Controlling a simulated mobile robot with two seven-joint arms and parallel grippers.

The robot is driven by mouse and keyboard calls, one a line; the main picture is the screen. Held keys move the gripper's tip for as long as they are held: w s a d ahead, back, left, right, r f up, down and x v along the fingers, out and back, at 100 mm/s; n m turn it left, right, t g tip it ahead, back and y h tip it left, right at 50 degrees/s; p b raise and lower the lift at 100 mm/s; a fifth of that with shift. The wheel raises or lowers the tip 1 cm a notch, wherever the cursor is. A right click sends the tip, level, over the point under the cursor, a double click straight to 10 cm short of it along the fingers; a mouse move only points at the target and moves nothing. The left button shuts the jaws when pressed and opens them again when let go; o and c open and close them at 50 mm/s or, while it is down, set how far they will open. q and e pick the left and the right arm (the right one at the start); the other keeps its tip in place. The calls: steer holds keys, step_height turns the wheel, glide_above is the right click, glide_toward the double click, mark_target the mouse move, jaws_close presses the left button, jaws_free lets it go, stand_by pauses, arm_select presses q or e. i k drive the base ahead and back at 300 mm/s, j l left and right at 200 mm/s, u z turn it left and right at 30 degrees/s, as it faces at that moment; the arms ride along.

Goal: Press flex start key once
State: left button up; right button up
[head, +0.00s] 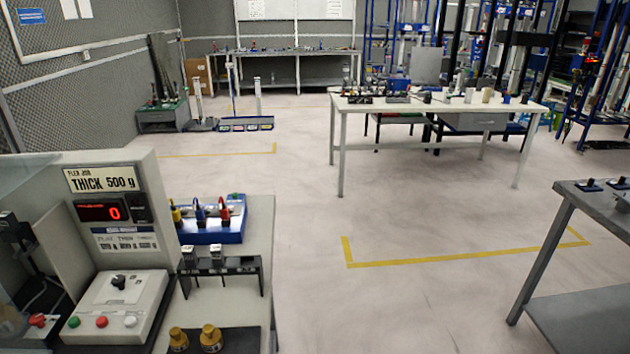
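The flex machine (146,216) stands at the lower left. Its label (102,178) reads "FLEX JOB THICK 500 g", and a red display (101,210) under it shows 0. A sloped key panel (115,302) at its front has a black knob (118,282) and a row of green (74,322), red (102,321) and white (130,321) keys. The lettering by these keys is too small to read, so I cannot tell which is the flex start key. Neither of my grippers is in view.
On the same bench, a blue tray (213,234) holds coloured clips, beside a black rack (222,266) and two brass weights (211,338). A grey table (590,290) stands at the right, a white table (440,106) further back. The floor (360,310) between is clear.

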mark_target(74, 322)
steer(key=u, duration=1.3)
